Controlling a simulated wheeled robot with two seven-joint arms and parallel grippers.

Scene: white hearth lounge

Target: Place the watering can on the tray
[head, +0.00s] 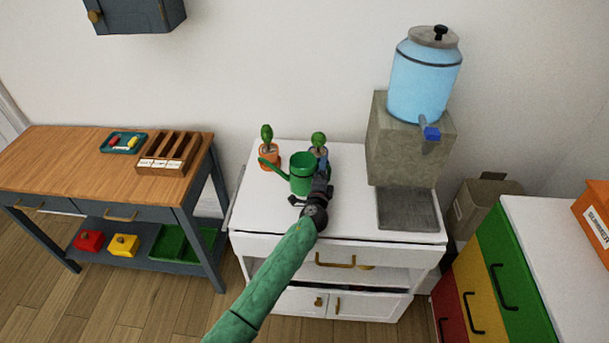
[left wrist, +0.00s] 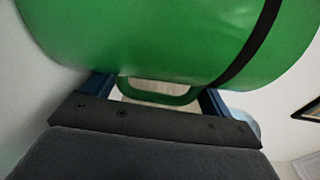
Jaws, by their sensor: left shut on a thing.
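The green watering can (head: 302,175) is over the white cabinet top, upright, with its spout to the left. I cannot tell whether its base touches the cabinet. My left gripper (head: 320,186) is at the can's near right side, shut on its handle. In the left wrist view, the can's green body (left wrist: 160,35) fills the top and the handle (left wrist: 158,95) lies between the fingers. A teal tray (head: 108,148) with a red and a yellow item sits on the wooden table at left. A green divided tray (head: 168,243) lies on that table's lower shelf. My right gripper is not in view.
Two small potted plants, one in an orange pot (head: 269,160), stand behind the can. A blue-tanked dispenser (head: 422,85) stands on the cabinet's right. A wooden slotted holder (head: 170,160) is beside the teal tray. A gap separates table and cabinet. The table's front top is clear.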

